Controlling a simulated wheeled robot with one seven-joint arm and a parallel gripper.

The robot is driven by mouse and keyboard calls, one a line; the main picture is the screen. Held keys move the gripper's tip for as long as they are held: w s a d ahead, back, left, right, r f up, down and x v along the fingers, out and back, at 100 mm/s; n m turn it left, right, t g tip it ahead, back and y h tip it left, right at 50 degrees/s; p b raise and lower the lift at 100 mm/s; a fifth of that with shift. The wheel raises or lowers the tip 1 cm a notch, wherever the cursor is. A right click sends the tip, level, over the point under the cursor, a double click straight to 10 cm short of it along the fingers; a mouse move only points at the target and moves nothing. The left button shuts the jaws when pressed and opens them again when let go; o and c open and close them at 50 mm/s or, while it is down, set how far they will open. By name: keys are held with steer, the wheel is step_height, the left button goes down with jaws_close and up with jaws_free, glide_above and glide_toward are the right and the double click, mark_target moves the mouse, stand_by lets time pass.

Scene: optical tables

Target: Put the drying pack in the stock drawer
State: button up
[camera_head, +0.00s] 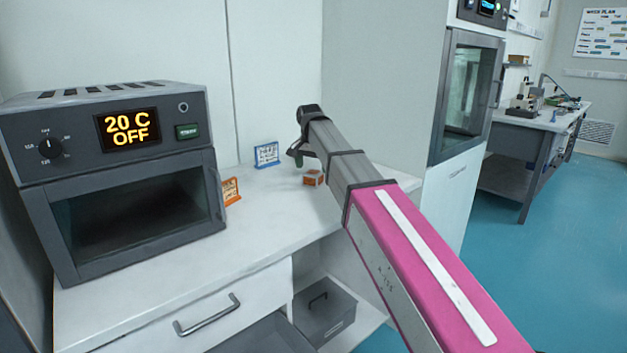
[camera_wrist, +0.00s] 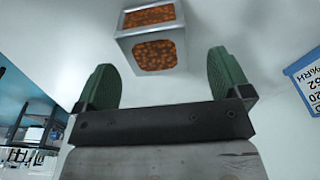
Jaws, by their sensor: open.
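The drying pack, a small cube of orange beads in a silvery frame (camera_head: 313,178), sits on the white counter near the back wall. In the wrist view the pack (camera_wrist: 152,40) lies just beyond my fingertips, roughly between their lines and apart from them. My gripper (camera_head: 298,158) is above the counter beside the pack; its green-padded fingers (camera_wrist: 163,75) are spread and empty. Below the counter, a grey drawer (camera_head: 268,336) appears pulled out, cut off by the bottom edge. A white drawer front with a handle (camera_head: 190,312) is beside it. I cannot tell which is the stock drawer.
A grey oven (camera_head: 125,180) reading "20 C OFF" stands left on the counter (camera_head: 262,222). An orange sign (camera_head: 231,191) and a blue-framed sign (camera_head: 266,154) stand nearby. A grey handled box (camera_head: 325,312) is below. A tall cabinet (camera_head: 390,80) is right of the counter.

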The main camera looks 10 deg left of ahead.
mark_target(313, 172)
steer(key=f, duration=0.5)
steer(key=shift+d, duration=0.2)
steer(key=shift+r, duration=0.1)
steer(key=c, duration=1.2)
steer(key=shift+o, duration=0.2)
steer(key=shift+r, duration=0.1)
